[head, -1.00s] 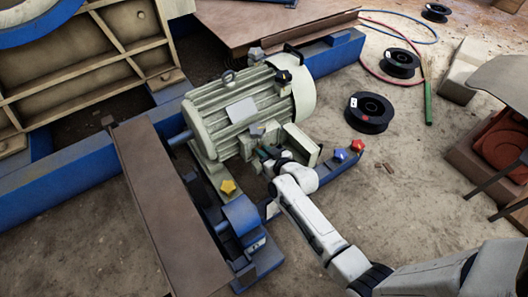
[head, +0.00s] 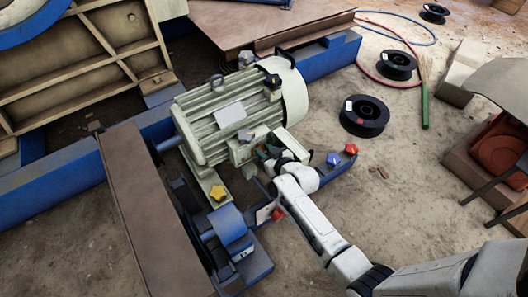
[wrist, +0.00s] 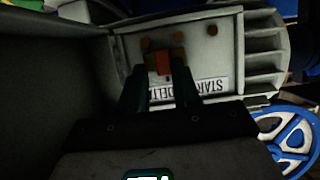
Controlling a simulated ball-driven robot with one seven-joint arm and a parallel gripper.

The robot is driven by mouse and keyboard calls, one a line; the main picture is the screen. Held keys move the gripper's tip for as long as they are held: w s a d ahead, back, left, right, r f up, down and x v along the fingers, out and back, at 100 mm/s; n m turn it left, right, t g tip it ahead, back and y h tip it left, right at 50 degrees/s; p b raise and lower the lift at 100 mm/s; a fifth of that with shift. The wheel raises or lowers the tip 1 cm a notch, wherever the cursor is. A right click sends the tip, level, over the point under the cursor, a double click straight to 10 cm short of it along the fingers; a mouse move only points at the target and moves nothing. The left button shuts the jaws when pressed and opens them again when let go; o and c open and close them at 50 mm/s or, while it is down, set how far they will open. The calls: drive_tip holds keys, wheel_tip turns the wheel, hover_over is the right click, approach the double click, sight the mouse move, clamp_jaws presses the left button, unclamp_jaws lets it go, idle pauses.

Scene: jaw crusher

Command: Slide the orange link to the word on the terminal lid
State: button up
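In the wrist view, the small orange link (wrist: 164,64) sits at the brass studs on a pale terminal plate. A white label (wrist: 208,86) with black letters, STAR and DELTA, lies just below it, partly hidden by my fingers. My gripper (wrist: 162,75) has its two dark fingers on either side of the link, with a gap between them lower down. Whether they touch the link is not clear. In the head view, my gripper (head: 268,153) is at the terminal box on the near side of the pale green motor (head: 222,120); link and label cannot be made out there.
A grey panel (wrist: 60,75) stands close on the left in the wrist view. A blue wheel (wrist: 290,142) is at lower right. In the head view, a blue bar (head: 320,174) with star-shaped knobs lies beside my wrist. Black spools (head: 364,116) lie on open sandy ground to the right.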

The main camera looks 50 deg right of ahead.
drive_tip(key=shift+o, duration=0.8)
drive_tip(key=shift+s+a+r, duration=0.1)
drive_tip(key=shift+s+a, duration=0.05)
drive_tip(key=p+v, duration=0.5)
drive_tip(key=v, duration=0.5)
drive_tip(key=shift+s, duration=0.15)
